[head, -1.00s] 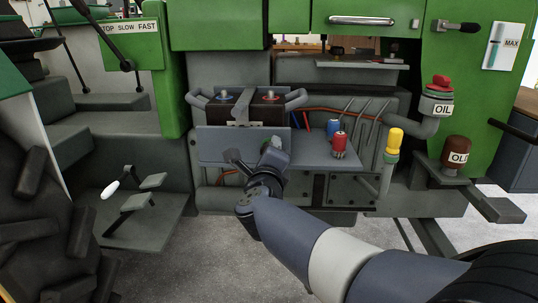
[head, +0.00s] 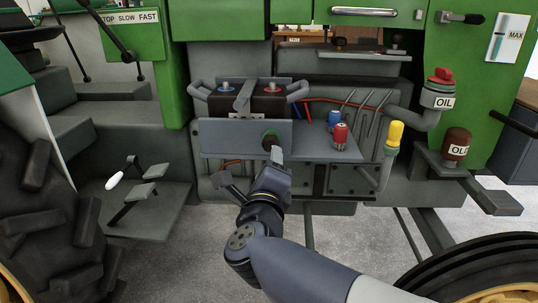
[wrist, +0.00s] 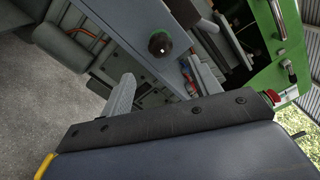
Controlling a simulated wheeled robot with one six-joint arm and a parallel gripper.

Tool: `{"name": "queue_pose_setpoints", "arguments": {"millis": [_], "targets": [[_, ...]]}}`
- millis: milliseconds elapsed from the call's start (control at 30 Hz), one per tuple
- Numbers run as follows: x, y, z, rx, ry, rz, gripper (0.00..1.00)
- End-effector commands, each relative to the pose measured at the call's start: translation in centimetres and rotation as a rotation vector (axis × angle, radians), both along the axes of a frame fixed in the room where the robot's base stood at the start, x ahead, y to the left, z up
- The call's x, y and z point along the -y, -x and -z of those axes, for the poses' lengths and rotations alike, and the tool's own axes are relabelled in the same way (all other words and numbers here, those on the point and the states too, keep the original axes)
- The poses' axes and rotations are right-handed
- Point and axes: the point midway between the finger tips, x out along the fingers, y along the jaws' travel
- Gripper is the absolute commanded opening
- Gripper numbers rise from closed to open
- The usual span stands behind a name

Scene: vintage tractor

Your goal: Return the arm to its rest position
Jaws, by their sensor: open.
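My gripper (head: 251,170) is in front of the tractor's grey side panel, below the small shelf. Its two fingers are spread apart with nothing between them. In the wrist view the gripper (wrist: 163,86) also shows two separate fingers. A dark round knob with a green ring (head: 270,138) sits on the panel's front plate, just above one fingertip in the head view. It also shows in the wrist view as a dark knob (wrist: 160,43), beyond the fingers. I cannot tell exactly how far the fingertips are from the plate.
A battery (head: 246,101) stands above the plate. A red-capped part (head: 340,137) and a blue one (head: 334,119) stand on the shelf (head: 315,148). A yellow cap (head: 395,134) and oil fillers (head: 437,92) are to the right. Large tyres flank the open floor (head: 190,265).

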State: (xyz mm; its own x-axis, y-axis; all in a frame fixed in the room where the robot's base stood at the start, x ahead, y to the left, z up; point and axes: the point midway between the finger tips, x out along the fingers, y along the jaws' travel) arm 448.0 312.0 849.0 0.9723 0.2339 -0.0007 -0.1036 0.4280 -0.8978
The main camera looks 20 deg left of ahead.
Motion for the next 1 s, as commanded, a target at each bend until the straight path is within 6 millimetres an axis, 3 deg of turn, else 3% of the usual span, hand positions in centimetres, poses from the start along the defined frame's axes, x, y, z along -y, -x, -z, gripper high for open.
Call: {"name": "queue_pose_setpoints", "arguments": {"millis": [200, 567, 1000], "targets": [[0.3, 0.9, 0.0, -0.001, 0.0, 0.0, 0.59], [0.1, 0.4, 0.1, 0.0, 0.0, 0.001, 0.59], [-1.5, -6.7, 0.2, 0.0, 0.0, 0.004, 0.59]]}}
